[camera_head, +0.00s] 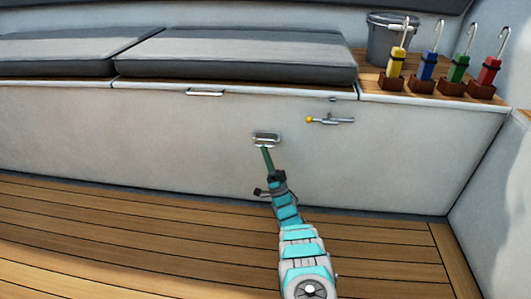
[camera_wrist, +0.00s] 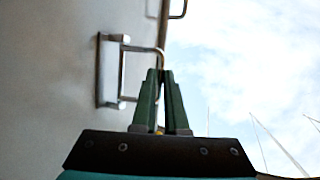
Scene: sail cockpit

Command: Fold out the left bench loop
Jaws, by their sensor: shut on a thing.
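The bench loop (camera_head: 266,135) is a small metal loop on a plate on the pale bench front. In the wrist view the loop (camera_wrist: 124,42) stands out from the bench wall, its plate flat on the wall. My gripper (camera_head: 265,148) reaches up to it from below in the head view. In the wrist view my gripper's green fingers (camera_wrist: 161,72) are closed together at the loop's outer end. The fingers hide part of the outer bar.
Above is a lid handle (camera_head: 205,93) below grey cushions (camera_head: 235,55). A latch with a yellow knob (camera_head: 330,120) is to the right. A bucket (camera_head: 388,42) and several coloured hooked tools stand on the right ledge. The wooden floor (camera_head: 130,235) is clear.

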